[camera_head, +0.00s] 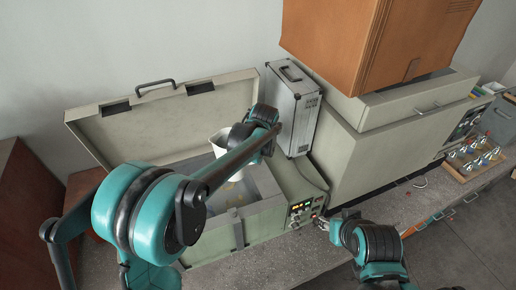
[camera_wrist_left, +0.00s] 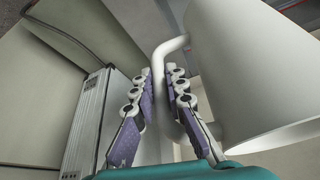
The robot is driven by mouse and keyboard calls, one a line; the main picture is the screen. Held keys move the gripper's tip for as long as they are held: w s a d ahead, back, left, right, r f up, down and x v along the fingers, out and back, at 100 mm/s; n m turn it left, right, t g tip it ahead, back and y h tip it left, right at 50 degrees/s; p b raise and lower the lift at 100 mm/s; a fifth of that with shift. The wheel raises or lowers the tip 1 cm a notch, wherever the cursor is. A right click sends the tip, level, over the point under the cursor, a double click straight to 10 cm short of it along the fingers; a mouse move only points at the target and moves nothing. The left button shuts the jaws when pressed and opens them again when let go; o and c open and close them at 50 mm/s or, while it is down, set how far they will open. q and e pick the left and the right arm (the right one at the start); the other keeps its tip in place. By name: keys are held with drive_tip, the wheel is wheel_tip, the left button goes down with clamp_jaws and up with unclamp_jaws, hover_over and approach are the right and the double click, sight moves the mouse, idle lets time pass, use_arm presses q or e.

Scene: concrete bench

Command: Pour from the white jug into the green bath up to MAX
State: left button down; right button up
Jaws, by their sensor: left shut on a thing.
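The white jug (camera_head: 217,140) is over the open bath, partly hidden behind my left arm; it fills the right of the left wrist view (camera_wrist_left: 250,70). My left gripper (camera_wrist_left: 162,100) is shut on the jug's handle (camera_wrist_left: 168,48), with padded fingers on both sides of it. The head view does not clearly show how far the jug tilts. The pale grey-green bath (camera_head: 262,218) has its lid (camera_head: 165,122) raised behind it. Its inside is largely hidden by my arm, and no MAX mark or liquid level is readable. My right gripper (camera_head: 322,224) is beside the control panel; its fingers are too small to judge.
A silver case (camera_head: 292,108) stands upright behind the bath's right end. A lit control panel (camera_head: 306,209) is on the bath's front right. A large beige machine (camera_head: 370,140) carries an orange-brown box (camera_head: 375,40). A wooden rack of flasks (camera_head: 473,160) is at far right.

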use_arm(q)
drive_tip(key=f, duration=0.1)
drive_tip(key=a+f+h, duration=0.1)
drive_tip(key=f, duration=0.1)
drive_tip(key=f+h, duration=0.1)
drive_tip(key=shift+a+f, duration=0.2)
drive_tip(key=shift+a, duration=0.2)
drive_tip(key=shift+s+a+r+n+t+h+p, duration=0.15)
drive_tip(key=shift+a+r+n+t+h+p, duration=0.3)
drive_tip(key=shift+a+r+h, duration=0.5)
drive_tip(key=shift+d+f, duration=0.3)
drive_tip(key=shift+d, duration=0.1)
use_arm(e)
drive_tip(key=shift+w+f, duration=0.15)
drive_tip(key=shift+f, duration=0.2)
